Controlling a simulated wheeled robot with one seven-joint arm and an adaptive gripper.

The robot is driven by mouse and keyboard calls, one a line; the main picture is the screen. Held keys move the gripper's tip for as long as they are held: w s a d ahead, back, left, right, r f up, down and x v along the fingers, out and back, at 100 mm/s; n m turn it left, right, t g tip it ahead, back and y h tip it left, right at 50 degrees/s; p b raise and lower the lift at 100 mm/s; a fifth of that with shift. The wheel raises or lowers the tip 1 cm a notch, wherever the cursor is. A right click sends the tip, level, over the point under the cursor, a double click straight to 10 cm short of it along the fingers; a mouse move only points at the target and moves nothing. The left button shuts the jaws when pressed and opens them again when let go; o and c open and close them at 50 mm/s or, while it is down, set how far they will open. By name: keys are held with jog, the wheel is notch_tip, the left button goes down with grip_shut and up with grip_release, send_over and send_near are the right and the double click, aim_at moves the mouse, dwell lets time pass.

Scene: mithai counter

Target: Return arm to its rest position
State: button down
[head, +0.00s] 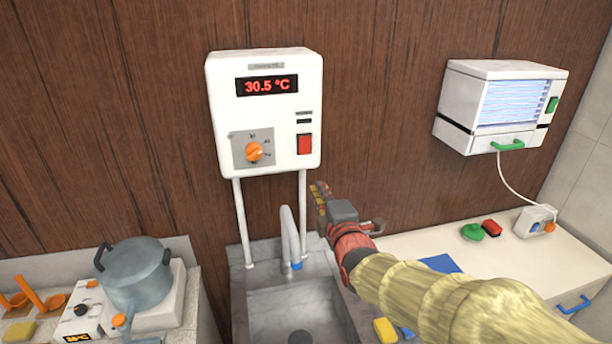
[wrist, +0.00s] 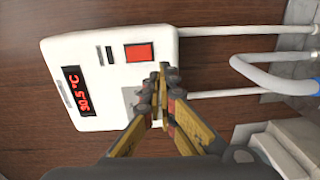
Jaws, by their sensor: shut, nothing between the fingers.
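My gripper (head: 321,194) is raised in front of the wooden wall, just below and right of the white water heater (head: 264,112). In the wrist view my gripper (wrist: 163,72) points at the heater (wrist: 90,48), with its fingertips together and nothing between them. My arm reaches in from the lower right of the head view. The heater shows 30.5 °C, and it has an orange knob (head: 254,152) and a red switch (head: 305,144). I cannot tell from these views whether the fingertips touch the heater.
Below is a grey sink (head: 258,300) with a curved tap (head: 291,235). A pot (head: 137,272) stands on a stove at left. A white wall unit (head: 490,105) hangs at right above a white counter (head: 425,240). A yellow sponge (head: 385,330) lies near my arm.

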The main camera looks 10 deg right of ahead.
jog(key=s+f+m+g, duration=0.3)
jog(key=f+m, duration=0.1)
jog(key=f, duration=0.3)
jog(key=s+f+m+g, duration=0.4)
jog(key=f, duration=0.3)
jog(key=s+f+m+g+b, duration=0.1)
jog(key=s+f+m+b, duration=0.2)
jog(key=s, duration=0.5)
jog(key=s+f+m+g+b, duration=0.2)
jog(key=s+b, duration=0.4)
jog(key=s, duration=0.3)
jog(key=s+f+m+g+b, duration=0.2)
jog(key=s+f+m+b, duration=0.2)
jog(key=s, duration=0.4)
jog(key=shift+s+a+f+m+b, duration=0.2)
jog(key=shift+a+f+m+b, duration=0.15)
jog(key=shift+f+b, duration=0.3)
